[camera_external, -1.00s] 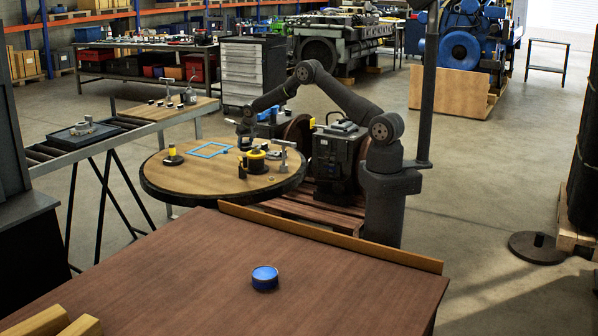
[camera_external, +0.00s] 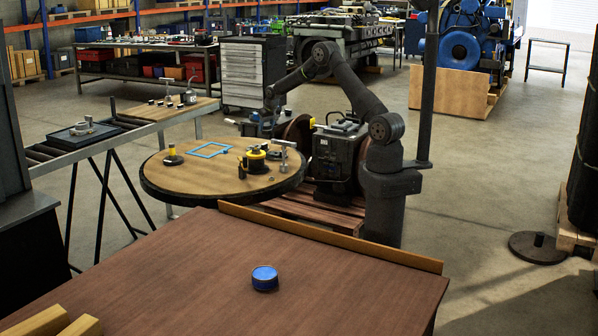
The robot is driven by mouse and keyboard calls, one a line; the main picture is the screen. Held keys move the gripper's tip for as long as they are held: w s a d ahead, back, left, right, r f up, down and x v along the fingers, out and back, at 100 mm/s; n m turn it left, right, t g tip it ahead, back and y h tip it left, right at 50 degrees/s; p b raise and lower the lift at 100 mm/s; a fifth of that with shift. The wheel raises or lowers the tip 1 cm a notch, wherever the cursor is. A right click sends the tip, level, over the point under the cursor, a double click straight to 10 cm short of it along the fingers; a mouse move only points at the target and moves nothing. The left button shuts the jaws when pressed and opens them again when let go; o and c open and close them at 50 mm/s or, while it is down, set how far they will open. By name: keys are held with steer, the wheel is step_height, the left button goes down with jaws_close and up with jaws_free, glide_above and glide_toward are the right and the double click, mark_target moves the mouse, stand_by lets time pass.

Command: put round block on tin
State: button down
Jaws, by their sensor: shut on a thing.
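The tin (camera_external: 265,280), a low round blue can, stands upright on the brown table in the foreground, with nothing on its top. My gripper (camera_external: 267,126) is raised beyond the far edge of the round wooden table, far behind the tin. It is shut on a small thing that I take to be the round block. That thing is too small and dark against the background to make out its shape or colour.
The round table (camera_external: 185,185) carries a blue frame (camera_external: 210,150), a black and yellow round part (camera_external: 256,158) and several small tools. A wooden ledge (camera_external: 330,238) runs along the brown table's far edge. The tabletop around the tin is clear.

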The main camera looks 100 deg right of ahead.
steer(key=w+a+n+t, duration=0.2)
steer(key=w+a+n, duration=0.2)
steer(key=w+a, duration=1.65)
steer(key=w+a+r+n+y, duration=0.15)
steer(key=w+a, duration=0.35)
steer(key=a, duration=0.8)
steer(key=w+a+n+y, duration=0.1)
steer(key=w+a+n, duration=0.35)
steer(key=a, duration=0.85)
steer(key=n+y, duration=0.3)
steer(key=n, duration=0.4)
glide_above(265, 271)
steer(key=s+d, duration=0.1)
steer(key=s, duration=0.1)
steer(key=shift+t, duration=0.4)
step_height(265, 271, down, 6)
steer(key=shift+w+d+f, duration=0.1)
steer(key=shift+a+f, duration=0.15)
steer(key=shift+a, duration=0.2)
steer(key=shift+f, duration=1.95)
steer(key=shift+f, duration=0.1)
